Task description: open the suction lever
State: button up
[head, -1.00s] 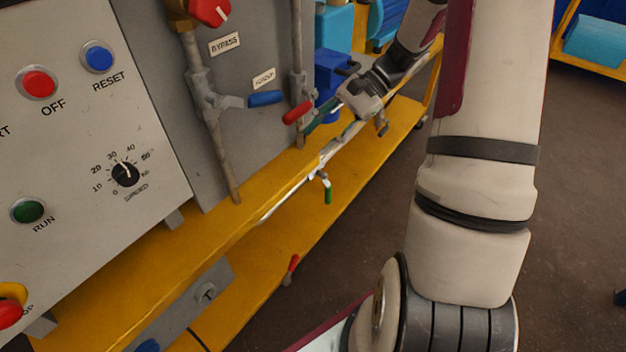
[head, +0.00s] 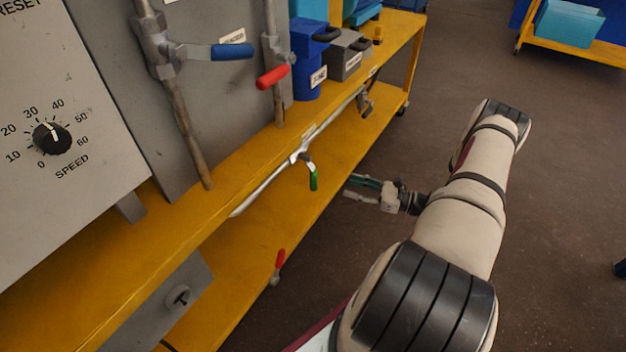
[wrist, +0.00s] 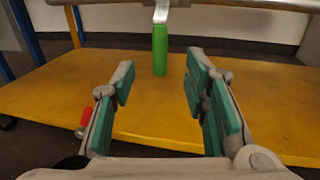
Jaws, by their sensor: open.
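A green lever (head: 313,179) hangs straight down from a valve on a pipe (head: 265,188) along the front of the upper yellow shelf. I cannot read a suction label on it. It also hangs in the wrist view (wrist: 160,50), centred between the finger lines and beyond the tips. My gripper (head: 351,187) is open and empty, to the right of the green lever and apart from it. Its two green-padded fingers also show in the wrist view (wrist: 160,80). Other levers are blue (head: 231,52) and red (head: 273,76) on the upright pipes, and red (head: 279,260) lower down.
The yellow upper shelf (head: 235,175) runs diagonally, with a lower shelf (head: 230,285) beneath it. A grey control panel (head: 60,210) stands at the left. A blue box (head: 308,62) and a grey box (head: 347,58) stand at the back. Open floor lies right of the rack.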

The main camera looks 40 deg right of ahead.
aim_at(314, 176)
jog(key=b+x, duration=0.2)
jog(key=x, duration=1.1)
jog(key=shift+w+a, duration=0.2)
jog(key=shift+w, duration=0.05)
jog(key=shift+c, duration=0.5)
grip_shut()
